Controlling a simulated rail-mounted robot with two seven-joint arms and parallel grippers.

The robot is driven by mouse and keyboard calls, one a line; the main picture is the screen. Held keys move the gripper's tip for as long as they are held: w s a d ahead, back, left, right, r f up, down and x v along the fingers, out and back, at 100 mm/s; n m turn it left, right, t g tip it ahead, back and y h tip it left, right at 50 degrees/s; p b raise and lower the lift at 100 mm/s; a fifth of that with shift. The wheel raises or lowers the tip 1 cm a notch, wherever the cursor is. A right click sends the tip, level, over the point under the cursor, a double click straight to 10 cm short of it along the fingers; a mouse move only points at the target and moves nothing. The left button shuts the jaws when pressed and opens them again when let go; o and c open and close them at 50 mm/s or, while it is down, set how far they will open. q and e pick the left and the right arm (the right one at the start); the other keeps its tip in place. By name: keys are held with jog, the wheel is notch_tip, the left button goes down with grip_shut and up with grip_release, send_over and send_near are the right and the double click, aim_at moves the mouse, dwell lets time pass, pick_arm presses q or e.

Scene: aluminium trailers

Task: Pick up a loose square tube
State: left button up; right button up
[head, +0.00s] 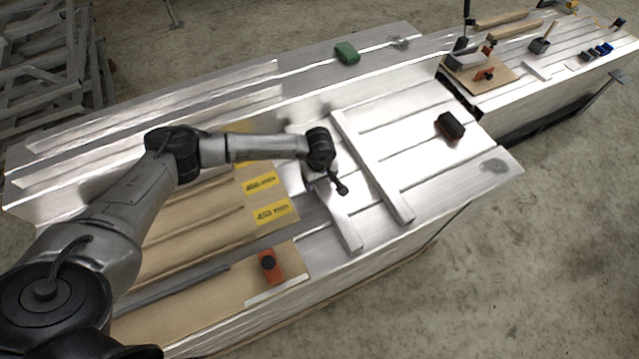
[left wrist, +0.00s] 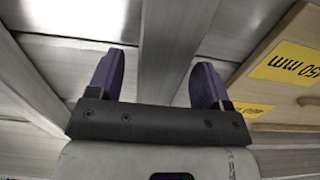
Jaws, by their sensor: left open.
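Two pale square tubes lie on the aluminium bench top in the head view. One (head: 375,170) lies fully in sight, to the right of my left gripper. The other (head: 345,228) runs under my left gripper, which hides part of it. My left gripper (head: 334,187) is open and empty above this second tube. In the left wrist view, a tube (left wrist: 176,45) shows beyond and between the spread purple fingers (left wrist: 156,80). I cannot tell how far below the fingertips it lies. My right gripper is not in view.
Wooden boards with yellow labels (head: 271,212) lie left of the tubes. An orange block with a black knob (head: 269,267) sits near the front edge. A black block (head: 450,126) and a green block (head: 347,53) stand farther off. A second bench (head: 510,95) holds several tools.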

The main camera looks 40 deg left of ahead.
pick_arm(q)
jog(key=shift+r, duration=0.1)
grip_shut()
dwell(0.6)
